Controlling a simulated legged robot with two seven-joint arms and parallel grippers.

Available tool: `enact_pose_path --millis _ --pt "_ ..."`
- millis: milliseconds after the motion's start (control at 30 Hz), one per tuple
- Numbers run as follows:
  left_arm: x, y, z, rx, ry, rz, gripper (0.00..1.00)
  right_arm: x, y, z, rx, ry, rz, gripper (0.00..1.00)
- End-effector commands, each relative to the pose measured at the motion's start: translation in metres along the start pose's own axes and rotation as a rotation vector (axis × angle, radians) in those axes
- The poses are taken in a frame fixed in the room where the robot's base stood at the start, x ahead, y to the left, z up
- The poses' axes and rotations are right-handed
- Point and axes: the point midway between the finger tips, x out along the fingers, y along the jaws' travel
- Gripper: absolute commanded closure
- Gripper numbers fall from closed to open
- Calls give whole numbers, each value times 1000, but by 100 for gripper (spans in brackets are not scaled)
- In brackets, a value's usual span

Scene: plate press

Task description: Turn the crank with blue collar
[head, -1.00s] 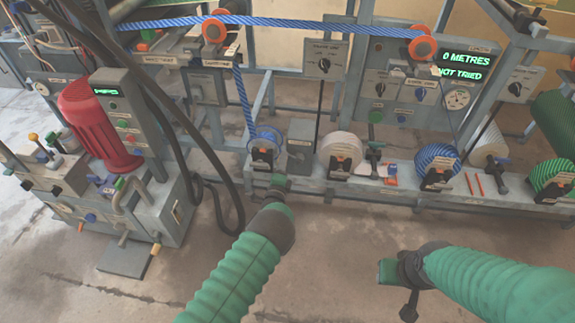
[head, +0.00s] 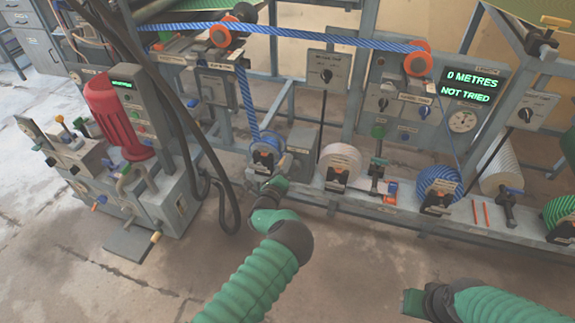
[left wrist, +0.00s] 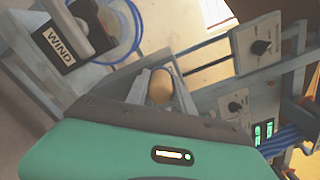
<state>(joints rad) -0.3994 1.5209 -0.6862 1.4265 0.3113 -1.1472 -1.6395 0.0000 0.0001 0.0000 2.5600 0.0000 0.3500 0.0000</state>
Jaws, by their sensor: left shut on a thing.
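My left gripper (head: 266,186) is at the front of the reel (head: 264,150) wound with blue rope, low on the machine's bench. The left wrist view shows its fingers (left wrist: 160,90) closed around a rounded tan knob (left wrist: 160,86). A block labelled WIND (left wrist: 66,35) and a clear-and-blue hoop (left wrist: 130,30) are beside it.
A display (head: 470,86) reads 0 METRES, NOT TRIED. Black hoses (head: 195,130) hang left of my left arm. The floor in front is clear.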

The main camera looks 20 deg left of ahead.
Motion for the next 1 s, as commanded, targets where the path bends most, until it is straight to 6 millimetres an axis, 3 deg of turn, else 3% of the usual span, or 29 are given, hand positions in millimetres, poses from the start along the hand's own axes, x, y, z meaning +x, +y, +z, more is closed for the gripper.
enact_pose_path --millis 33,267,300,433,767,1000 --pt "0 -5 -11 -5 19 -13 100 0 0 0 0 0 0 66" --pt "0 -4 -12 -6 20 -11 100 0 0 0 0 0 0 66" --pt "0 -4 -12 -6 20 -11 69 0 0 0 0 0 0 66" --pt "0 -4 -10 -4 17 -9 52 0 0 0 0 0 0 66" --pt "-3 -2 -5 -1 10 -3 50 -2 0 0 0 0 0 66" --pt "-46 -5 -6 -1 15 0 50 -23 0 -5 0 0 0 66"
